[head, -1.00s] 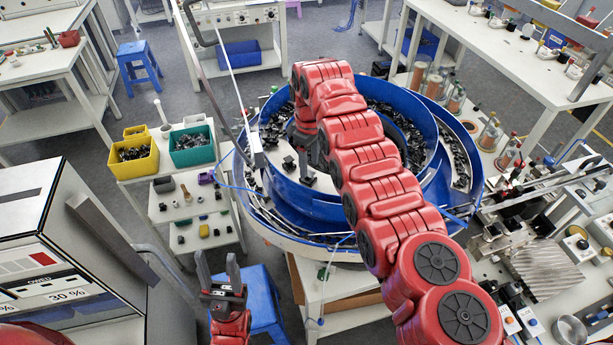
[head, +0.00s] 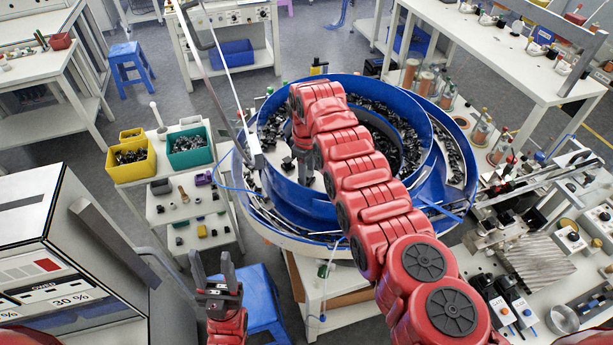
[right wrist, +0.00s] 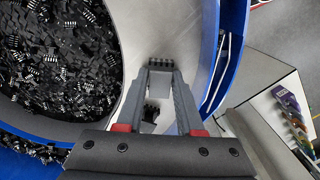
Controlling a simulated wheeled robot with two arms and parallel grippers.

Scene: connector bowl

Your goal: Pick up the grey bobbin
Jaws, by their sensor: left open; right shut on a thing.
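I cannot make out a grey bobbin for certain in either view. Another black connector (right wrist: 150,114) shows between the fingers, below the held one in the picture. My left gripper (head: 211,262) is open and empty, its fingers pointing up, in front of the small shelf cart (head: 139,172).
The blue bowl (head: 322,204) holds many black connectors. Yellow (head: 142,168) and teal (head: 203,158) bins stand on the cart. A blue stool (head: 260,290) is beside the left gripper. Brown spools (head: 410,74) stand at the right bench. A large white machine (head: 30,225) fills the lower left.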

